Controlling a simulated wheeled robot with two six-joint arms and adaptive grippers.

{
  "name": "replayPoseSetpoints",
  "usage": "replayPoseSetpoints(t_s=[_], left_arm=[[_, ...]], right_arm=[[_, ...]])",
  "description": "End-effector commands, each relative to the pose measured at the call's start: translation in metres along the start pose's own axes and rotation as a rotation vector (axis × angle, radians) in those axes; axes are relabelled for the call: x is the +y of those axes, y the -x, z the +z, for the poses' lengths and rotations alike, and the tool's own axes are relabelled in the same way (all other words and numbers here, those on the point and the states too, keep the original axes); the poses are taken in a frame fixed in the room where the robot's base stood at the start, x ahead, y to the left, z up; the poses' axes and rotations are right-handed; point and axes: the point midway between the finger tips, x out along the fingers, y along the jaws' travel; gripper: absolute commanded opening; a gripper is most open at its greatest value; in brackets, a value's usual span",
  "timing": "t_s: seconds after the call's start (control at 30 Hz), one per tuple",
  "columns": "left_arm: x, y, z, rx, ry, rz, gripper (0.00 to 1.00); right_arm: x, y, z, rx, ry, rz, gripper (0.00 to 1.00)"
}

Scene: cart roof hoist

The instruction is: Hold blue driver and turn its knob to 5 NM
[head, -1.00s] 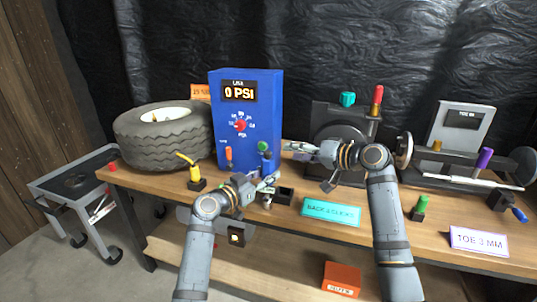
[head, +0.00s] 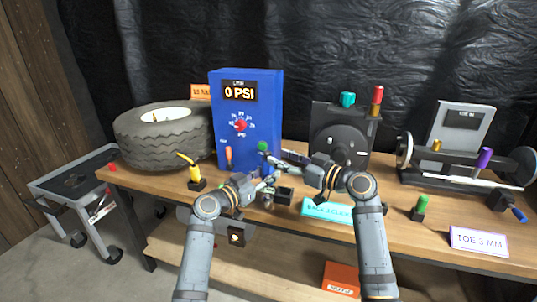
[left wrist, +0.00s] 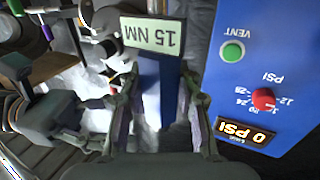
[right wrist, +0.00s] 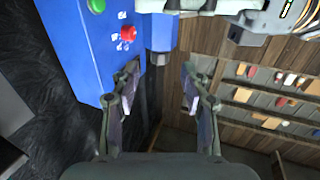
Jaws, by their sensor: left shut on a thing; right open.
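The blue driver (left wrist: 160,85) is between the fingers of my left gripper (left wrist: 158,95), which is shut on it. Its label plate (left wrist: 150,33) reads 15 NM, upside down in the left wrist view. In the head view the driver is small and partly hidden by my grippers. My right gripper (right wrist: 161,78) is open and empty. In the right wrist view a blue faceted end (right wrist: 162,35), seemingly part of the driver, is just beyond the gap between its fingertips, apart from both. I cannot clearly make out the knob.
A blue PSI box (head: 262,105) reading 0 PSI stands close behind my grippers. A tyre (head: 163,135) lies left of it, with a yellow-handled tool (head: 192,172) in front. A black machine (head: 340,135) stands to the right. A teal sign (head: 328,211) lies at the bench's front edge.

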Motion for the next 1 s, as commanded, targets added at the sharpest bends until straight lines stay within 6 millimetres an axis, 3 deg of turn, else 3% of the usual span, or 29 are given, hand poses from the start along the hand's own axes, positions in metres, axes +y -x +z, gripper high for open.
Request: replayPoseSetpoints(t_s=[0.1, 0.3, 0.63, 0.93, 1.0], left_arm=[[0.000, 0.000, 0.000, -0.001, -0.001, -0.001, 0.00], [0.000, 0.000, 0.000, -0.001, -0.001, -0.001, 0.00], [0.000, 0.000, 0.000, -0.001, -0.001, -0.001, 0.00], [0.000, 0.000, 0.000, -0.001, -0.001, -0.001, 0.00], [0.000, 0.000, 0.000, 0.000, -0.001, -0.001, 0.00]], right_arm=[[-0.001, -0.025, -0.001, 0.001, -0.002, -0.003, 0.45], [0.000, -0.049, 0.000, -0.001, 0.000, -0.001, 0.45], [0.000, -0.053, 0.000, -0.001, 0.001, 0.000, 0.44], [0.000, -0.053, 0.000, -0.001, 0.001, 0.000, 0.03], [0.000, -0.053, 0.001, -0.001, 0.000, 0.000, 0.00]])
